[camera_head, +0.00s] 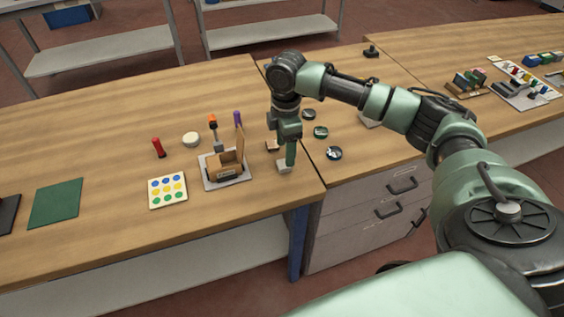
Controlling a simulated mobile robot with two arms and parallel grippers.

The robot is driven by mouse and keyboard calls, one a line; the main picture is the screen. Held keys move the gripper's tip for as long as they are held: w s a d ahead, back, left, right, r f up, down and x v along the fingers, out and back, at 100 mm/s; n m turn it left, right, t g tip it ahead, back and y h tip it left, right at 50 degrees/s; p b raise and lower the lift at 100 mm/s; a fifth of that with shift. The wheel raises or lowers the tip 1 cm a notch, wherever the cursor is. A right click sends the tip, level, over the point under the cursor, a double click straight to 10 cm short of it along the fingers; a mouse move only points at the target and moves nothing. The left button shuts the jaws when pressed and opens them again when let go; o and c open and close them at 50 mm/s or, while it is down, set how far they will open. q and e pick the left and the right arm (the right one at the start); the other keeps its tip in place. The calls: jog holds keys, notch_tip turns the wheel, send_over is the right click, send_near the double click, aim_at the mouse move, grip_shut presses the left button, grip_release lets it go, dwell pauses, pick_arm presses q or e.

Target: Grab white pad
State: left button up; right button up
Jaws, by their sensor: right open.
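A small white pad (283,168) lies on the wooden workbench (105,130), near its right end. My right gripper (290,158) points down at the pad from above. Its fingers are open and their tips are beside or just over the pad; I cannot tell whether they touch it. The fingers hide part of the pad. My left gripper is out of view.
Left of the gripper, a grey tray (238,179) carries a wooden holder (222,164). A round white item (191,139), red tool (158,148), dotted board (167,191) and green mat (56,203) lie further left. Round dark-green items (334,153) lie to the right.

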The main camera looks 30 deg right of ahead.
aim_at(284, 166)
jog(key=f, duration=0.4)
jog(key=shift+s+d+p, duration=0.15)
jog(key=shift+d+p, duration=0.15)
jog(key=shift+p, duration=0.1)
jog(key=shift+f, duration=0.6)
jog(key=c, duration=1.3)
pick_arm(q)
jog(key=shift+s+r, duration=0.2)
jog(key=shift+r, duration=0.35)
pick_arm(e)
grip_shut()
